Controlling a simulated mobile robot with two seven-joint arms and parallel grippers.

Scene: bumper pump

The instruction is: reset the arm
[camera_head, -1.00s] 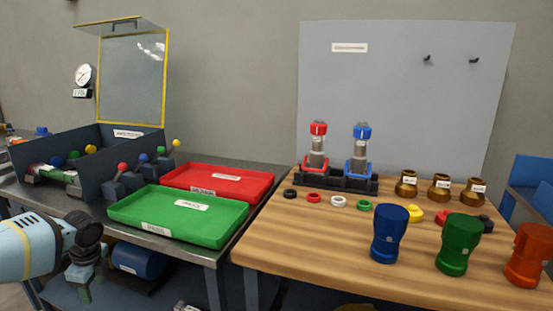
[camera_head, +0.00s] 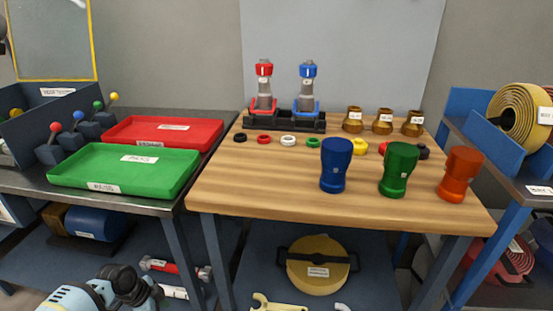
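My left arm (camera_head: 100,290) shows at the bottom left, low in front of the dark table and below its top. Its gripper fingers are cut off by the lower edge of the picture, so their state is hidden. My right arm and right gripper are not in the picture. My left arm holds nothing that I can see.
A green tray (camera_head: 125,170) and a red tray (camera_head: 163,133) lie on the dark table. The wooden table (camera_head: 270,183) bears blue (camera_head: 336,165), green (camera_head: 399,169) and orange (camera_head: 460,174) cups, plus a rack (camera_head: 284,123). A blue shelf (camera_head: 480,110) stands right.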

